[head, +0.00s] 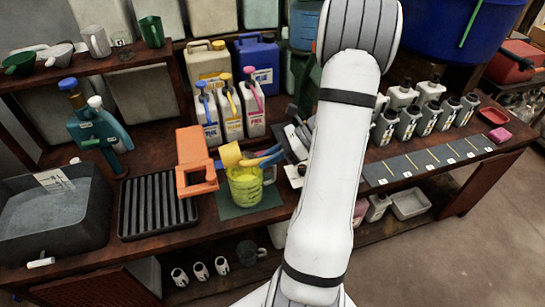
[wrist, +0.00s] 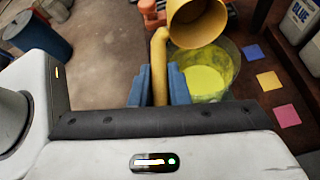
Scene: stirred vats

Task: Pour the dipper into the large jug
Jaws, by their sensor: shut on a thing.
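The yellow dipper (head: 230,155) is over the large jug (head: 245,188), close above its rim. The jug is clear and holds bright yellow liquid. My gripper (head: 263,158) has blue fingers and is shut on the dipper's handle, at the jug's upper right. In the wrist view the dipper (wrist: 197,22) looks tilted, its round mouth beside and above the jug (wrist: 236,62). The blue fingers of my gripper (wrist: 159,88) are on both sides of the handle. I cannot make out a stream or the dipper's contents.
An orange holder (head: 193,165) stands just left of the jug. A black ribbed rack (head: 158,205) and a grey basin (head: 50,220) are farther left. Colored-cap bottles (head: 230,112) stand behind. My arm hides part of the bench to the right.

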